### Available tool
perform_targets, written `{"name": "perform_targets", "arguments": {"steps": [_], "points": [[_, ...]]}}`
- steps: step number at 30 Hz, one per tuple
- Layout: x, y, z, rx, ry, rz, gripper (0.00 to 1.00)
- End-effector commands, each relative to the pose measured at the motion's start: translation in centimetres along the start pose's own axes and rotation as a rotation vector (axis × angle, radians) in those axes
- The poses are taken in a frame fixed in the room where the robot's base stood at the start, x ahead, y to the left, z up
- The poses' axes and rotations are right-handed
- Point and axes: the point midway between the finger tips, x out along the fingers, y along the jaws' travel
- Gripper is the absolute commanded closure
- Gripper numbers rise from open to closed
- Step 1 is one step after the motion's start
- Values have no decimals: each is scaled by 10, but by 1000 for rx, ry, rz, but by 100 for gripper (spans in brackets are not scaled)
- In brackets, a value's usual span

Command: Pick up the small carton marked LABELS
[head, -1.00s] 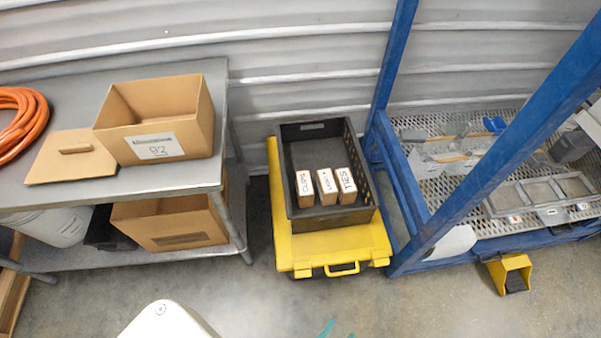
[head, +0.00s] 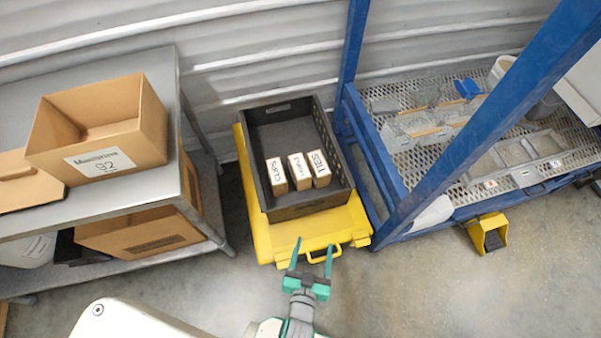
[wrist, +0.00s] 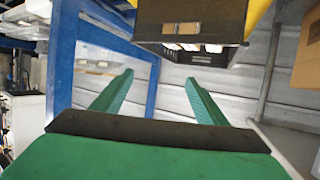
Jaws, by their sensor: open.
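Three small cartons stand in a row in the black crate (head: 262,118). The middle carton (head: 300,171) carries a short word that looks like LABELS, though it is hard to read. The left carton (head: 276,177) reads CLIPS and the right carton (head: 319,168) reads TIES. My gripper (head: 312,250) is open and empty, in front of the crate and nearer to me, apart from the cartons. In the wrist view its two green fingers (wrist: 160,82) are spread with nothing between them. The crate (wrist: 190,40) shows at the top there, its contents mostly hidden.
The crate sits on a yellow case (head: 262,235) with a front handle. A grey shelf cart (head: 190,190) with cardboard boxes stands left. A blue frame (head: 390,160) with a mesh deck stands right, with a yellow pedal (head: 488,233) by it. The floor in front is clear.

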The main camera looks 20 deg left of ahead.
Motion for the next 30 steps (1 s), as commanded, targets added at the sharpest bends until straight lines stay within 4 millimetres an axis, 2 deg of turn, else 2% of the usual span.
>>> {"name": "perform_targets", "arguments": {"steps": [1, 6, 9, 15, 21, 30], "points": [[24, -5, 4, -5, -4, -17, 33], [96, -22, 17, -26, -43, -68, 33], [138, -34, 17, -42, -61, -104, 33], [207, -58, 12, -72, -100, -173, 33], [251, -74, 2, -95, -126, -222, 33], [284, -93, -2, -111, -140, -257, 33]]}}
